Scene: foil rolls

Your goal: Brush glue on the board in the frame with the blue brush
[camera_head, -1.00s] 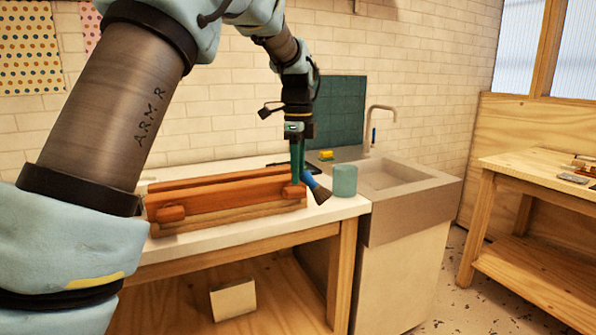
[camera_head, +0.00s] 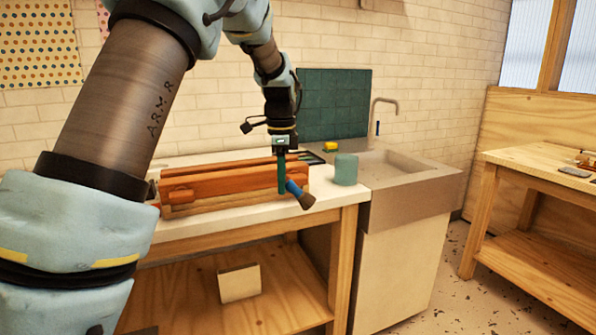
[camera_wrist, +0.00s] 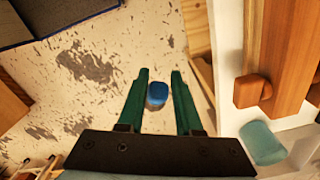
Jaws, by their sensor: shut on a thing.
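My gripper (camera_head: 283,188) is shut on the blue brush (camera_head: 294,187), seen between the green fingers in the head view. The brush tilts, with its brown bristles (camera_head: 307,201) pointing down and right, in front of the bench's front edge. In the wrist view the brush's blue end (camera_wrist: 157,93) shows between the fingertips (camera_wrist: 160,75), with floor below. The wooden frame (camera_head: 225,188) lies on the white-topped bench, left of and behind the brush; part of it also shows in the wrist view (camera_wrist: 296,55). The board inside it cannot be made out.
A green cup (camera_head: 346,169) stands on the bench, right of my gripper; it also shows in the wrist view (camera_wrist: 262,143). Behind is a sink (camera_head: 395,165) with a yellow sponge (camera_head: 330,147). A second wooden bench (camera_head: 545,160) stands right. Floor between is clear.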

